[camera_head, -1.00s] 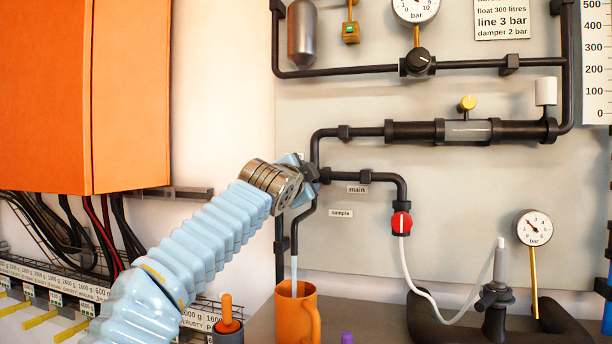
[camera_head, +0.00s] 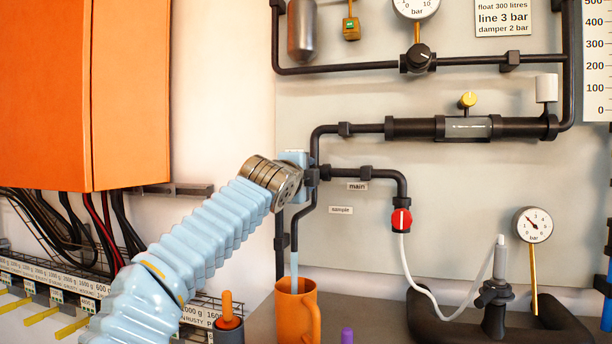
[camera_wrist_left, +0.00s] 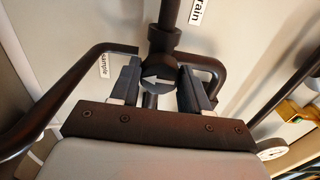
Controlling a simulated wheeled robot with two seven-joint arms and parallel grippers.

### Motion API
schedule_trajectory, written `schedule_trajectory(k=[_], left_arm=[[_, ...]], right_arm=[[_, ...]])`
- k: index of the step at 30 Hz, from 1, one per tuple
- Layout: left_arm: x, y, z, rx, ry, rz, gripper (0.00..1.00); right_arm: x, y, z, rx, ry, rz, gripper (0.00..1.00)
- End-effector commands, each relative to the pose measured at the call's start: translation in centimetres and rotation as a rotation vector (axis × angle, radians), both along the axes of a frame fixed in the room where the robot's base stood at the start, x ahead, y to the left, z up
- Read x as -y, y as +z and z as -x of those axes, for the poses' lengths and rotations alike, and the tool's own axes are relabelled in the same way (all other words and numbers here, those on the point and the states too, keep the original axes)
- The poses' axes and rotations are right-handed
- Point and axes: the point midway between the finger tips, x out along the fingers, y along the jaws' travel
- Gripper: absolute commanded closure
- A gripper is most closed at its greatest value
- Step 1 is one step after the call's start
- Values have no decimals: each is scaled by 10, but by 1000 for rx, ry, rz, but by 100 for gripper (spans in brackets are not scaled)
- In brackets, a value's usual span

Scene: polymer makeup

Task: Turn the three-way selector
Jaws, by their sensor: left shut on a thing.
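The three-way selector (camera_wrist_left: 158,82) is a dark round knob with a white arrow, set on the junction of the black pipes. In the left wrist view its arrow points left, towards the side with the "sample" label (camera_wrist_left: 103,66). My left gripper (camera_wrist_left: 164,88) has one finger on each side of the knob and is shut on it. In the head view my left gripper (camera_head: 300,172) is at the junction and hides most of the selector. The "main" label (camera_head: 357,187) and "sample" label (camera_head: 341,210) are on the panel. My right gripper is not in view.
An orange mug (camera_head: 296,318) stands below the sample pipe, with a pale blue stream running into it. A red valve (camera_head: 401,220) feeds a white hose. A pressure gauge (camera_head: 533,225) is at right. An orange cabinet (camera_head: 85,95) is at upper left.

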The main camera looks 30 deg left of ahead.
Motion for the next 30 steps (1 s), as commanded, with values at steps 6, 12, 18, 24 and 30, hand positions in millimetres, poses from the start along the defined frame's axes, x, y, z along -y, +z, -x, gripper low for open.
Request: schedule_trajectory(k=[6,12,18,24,30], left_arm=[[1,-2,-1,-4,-2,1,84],[1,-2,-1,-4,-2,2,39],[1,-1,0,-3,-1,2,29],[1,-1,3,-1,-1,1,29],[9,-4,35,2,-2,1,29]], right_arm=[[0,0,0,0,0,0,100],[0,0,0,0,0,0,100],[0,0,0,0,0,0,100],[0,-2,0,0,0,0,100],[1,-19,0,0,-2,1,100]])
